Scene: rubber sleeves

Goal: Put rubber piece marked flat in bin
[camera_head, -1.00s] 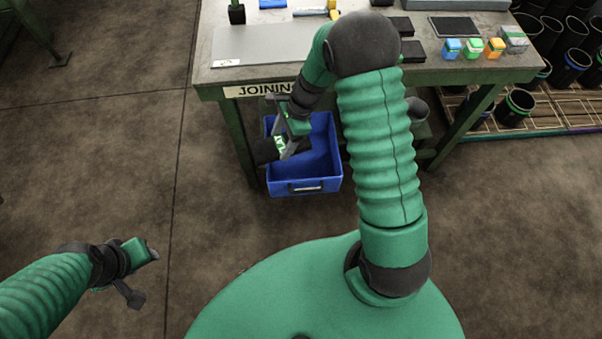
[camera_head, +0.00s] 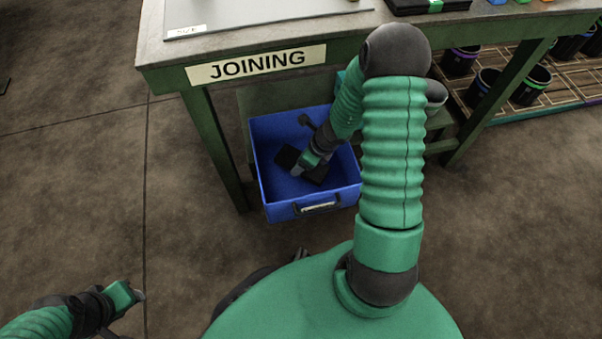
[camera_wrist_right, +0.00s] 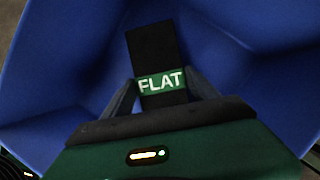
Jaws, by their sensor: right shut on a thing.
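The blue bin (camera_head: 312,207) stands on the floor beneath the front edge of the joining table. The black rubber piece (camera_wrist_right: 152,50) carries a green band with the word FLAT in the right wrist view. It also shows dark inside the bin in the head view (camera_head: 287,157). My right gripper (camera_head: 298,171) reaches down into the bin and is shut on the rubber piece, with a finger at each side (camera_wrist_right: 160,88). Whether the piece touches the bin floor I cannot tell. My left gripper (camera_head: 138,296) is empty at the lower left, away from the bin; its fingers are unclear.
The table (camera_head: 160,52) with its JOINING sign (camera_head: 257,65) overhangs behind the bin, and its green leg (camera_head: 214,150) stands close to the bin's left. Black cups (camera_head: 530,86) stand on a rack at the right. The floor in front is clear.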

